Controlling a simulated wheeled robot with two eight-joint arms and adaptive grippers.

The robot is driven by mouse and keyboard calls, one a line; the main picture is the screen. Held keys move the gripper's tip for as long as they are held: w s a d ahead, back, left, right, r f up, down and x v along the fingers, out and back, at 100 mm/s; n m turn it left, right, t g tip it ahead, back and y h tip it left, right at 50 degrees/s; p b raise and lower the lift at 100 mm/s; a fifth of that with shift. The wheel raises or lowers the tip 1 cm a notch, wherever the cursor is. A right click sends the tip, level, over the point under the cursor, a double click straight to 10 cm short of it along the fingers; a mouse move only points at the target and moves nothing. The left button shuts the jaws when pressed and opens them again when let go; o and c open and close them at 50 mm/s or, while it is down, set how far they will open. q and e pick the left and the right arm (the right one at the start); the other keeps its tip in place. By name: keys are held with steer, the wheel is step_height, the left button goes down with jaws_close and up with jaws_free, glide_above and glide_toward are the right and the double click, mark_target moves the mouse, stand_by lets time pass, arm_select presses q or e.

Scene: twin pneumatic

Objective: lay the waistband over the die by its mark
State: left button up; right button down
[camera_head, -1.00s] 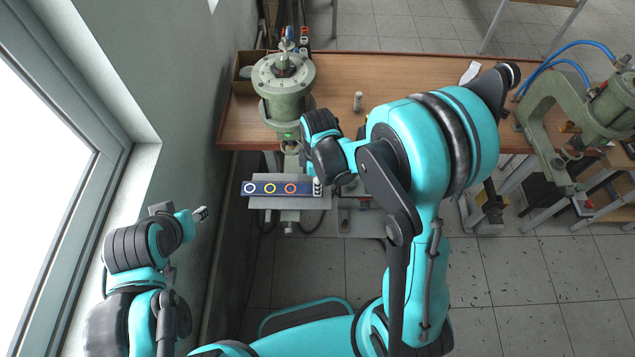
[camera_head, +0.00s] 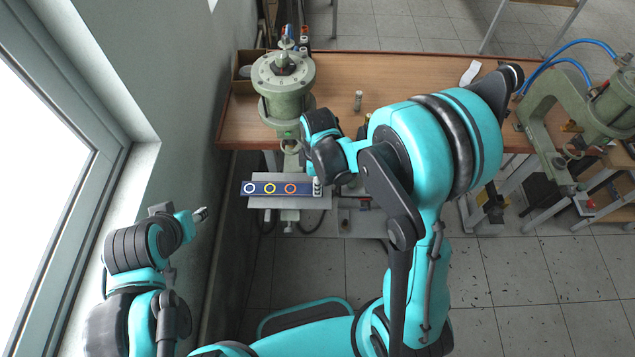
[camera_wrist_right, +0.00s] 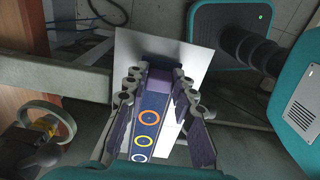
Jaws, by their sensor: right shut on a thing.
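The waistband (camera_head: 258,187) is a dark blue strip with a white, a yellow and an orange ring. It lies across a flat light grey plate (camera_head: 291,203) below the near press. My right gripper (camera_head: 318,187) is shut on the strip's right end. In the right wrist view the fingers (camera_wrist_right: 158,95) close around the strip (camera_wrist_right: 134,142), with the pale plate (camera_wrist_right: 190,65) behind. I cannot tell if the strip touches the plate, or which part is the die. My left gripper (camera_head: 201,214) is empty at the left, apart from the strip; its opening is too small to judge.
The green press (camera_head: 284,90) stands at the wooden table's (camera_head: 400,78) left end, close to the wall. A small cylinder (camera_head: 358,101) stands on the table. A second green press (camera_head: 585,125) with blue hoses is at the right. Open floor lies in front.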

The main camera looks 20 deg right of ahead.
steer(key=shift+f, duration=0.1)
steer(key=c, duration=1.2)
jaws_free()
step_height(320, 180, up, 12)
steer(key=s+d+f+m+t+b, duration=0.1)
steer(key=s+f+m+t+b, duration=0.1)
steer(key=s+f+m+b, duration=0.1)
steer(key=s+d+f+m+t+b, duration=0.2)
steer(key=s+f+m+b, duration=0.1)
steer(key=m+b, duration=0.3)
steer(key=s+d+f+m+t+b, duration=0.1)
steer(key=s+f+m+t+b, duration=0.2)
steer(key=s+m+b, duration=0.1)
steer(key=shift+s+d+f+m+b, duration=0.1)
steer(key=shift+d+m+b, duration=0.1)
steer(key=shift+m+b, duration=0.5)
